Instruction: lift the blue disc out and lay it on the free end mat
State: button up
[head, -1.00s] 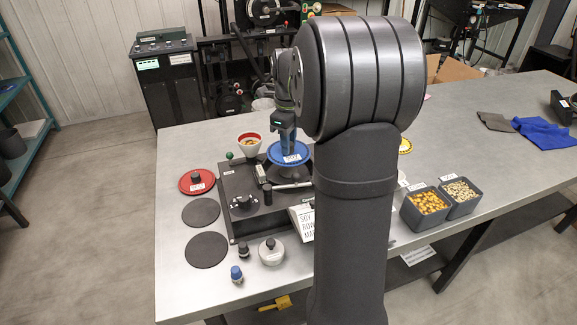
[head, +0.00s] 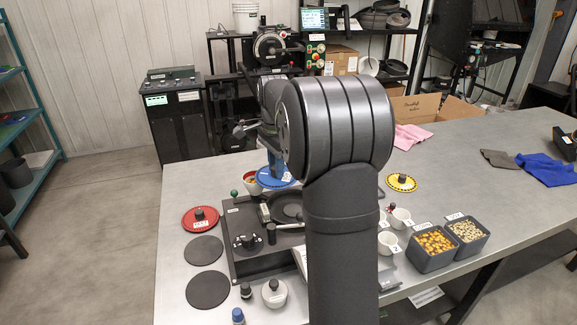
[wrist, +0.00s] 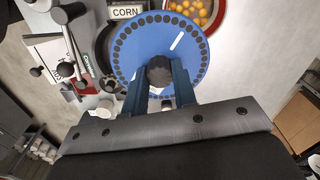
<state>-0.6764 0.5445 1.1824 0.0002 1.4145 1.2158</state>
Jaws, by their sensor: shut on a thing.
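The blue disc (head: 270,179), ringed with small holes, is held in the air behind the black seed meter (head: 250,255). My gripper (wrist: 159,76) is shut on the disc's dark centre knob; this shows in the wrist view, where the blue disc (wrist: 130,45) fills the upper middle. In the head view my arm hides part of the disc. The meter's round dark well (head: 288,207) is uncovered. Two bare dark round mats, a middle one (head: 203,250) and a near one (head: 207,290), lie left of the meter. A red disc (head: 200,222) lies beyond them.
A bowl of orange seeds (wrist: 190,12) is close beside the disc. A green-topped knob (head: 234,193) stands on the meter's far left. A yellow disc (head: 401,183) lies right.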

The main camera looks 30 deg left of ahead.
jog(key=s+a+n, duration=0.8)
jog(key=s+n, duration=0.1)
jog(key=s, duration=0.2)
jog(key=m, duration=0.3)
send_near(208, 288)
jog(key=shift+f, duration=2.55)
jog(key=shift+f, duration=0.5)
jog(key=o, duration=1.3)
jog(key=shift+o, duration=0.2)
jog(key=shift+r, duration=0.1)
jog(key=shift+r, duration=2.9)
